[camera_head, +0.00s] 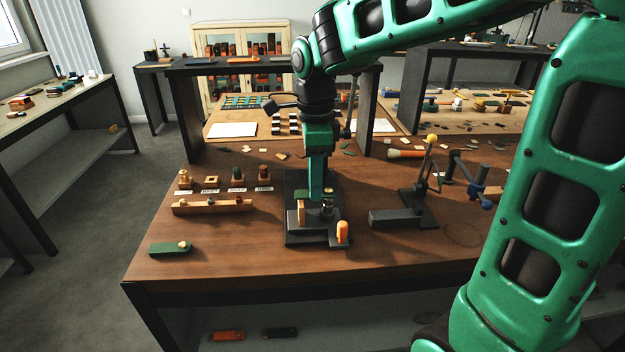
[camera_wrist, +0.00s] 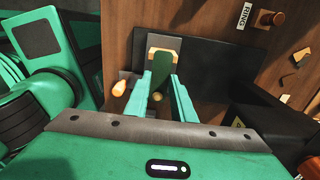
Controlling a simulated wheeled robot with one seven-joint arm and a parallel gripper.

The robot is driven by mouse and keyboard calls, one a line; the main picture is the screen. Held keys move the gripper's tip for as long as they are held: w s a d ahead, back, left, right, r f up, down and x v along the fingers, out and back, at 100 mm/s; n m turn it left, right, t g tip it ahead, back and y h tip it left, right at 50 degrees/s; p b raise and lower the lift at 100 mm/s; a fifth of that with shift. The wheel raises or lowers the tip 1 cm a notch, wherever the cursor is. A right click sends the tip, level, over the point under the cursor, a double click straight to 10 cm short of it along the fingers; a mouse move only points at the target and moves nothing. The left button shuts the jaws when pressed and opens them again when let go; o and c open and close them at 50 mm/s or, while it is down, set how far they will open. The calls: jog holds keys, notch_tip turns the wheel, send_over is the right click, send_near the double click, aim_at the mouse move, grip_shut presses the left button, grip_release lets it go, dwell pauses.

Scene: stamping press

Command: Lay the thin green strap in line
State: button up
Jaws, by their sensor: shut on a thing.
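The thin green strap (camera_wrist: 163,58) lies between my gripper's two teal fingers in the wrist view, its far end by a tan block (camera_wrist: 164,41). My gripper (camera_wrist: 161,92) is shut on it, low over the black base of the stamping press (camera_head: 295,238). In the head view my gripper (camera_head: 318,193) hides part of the press, and a dark green edge of the strap (camera_head: 301,194) shows beside it. I cannot tell whether the strap touches the base. A small brass round (camera_wrist: 157,97) shows between the fingers.
An orange handle (camera_head: 342,232) stands at the press's front right. A wooden rail (camera_head: 212,206) and several labelled stamps stand left. The front table edge is clear.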

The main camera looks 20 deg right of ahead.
jog(key=shift+f, duration=0.7)
jog(key=o, duration=1)
jog(key=shift+c, duration=0.9)
jog(key=shift+r, duration=3.55)
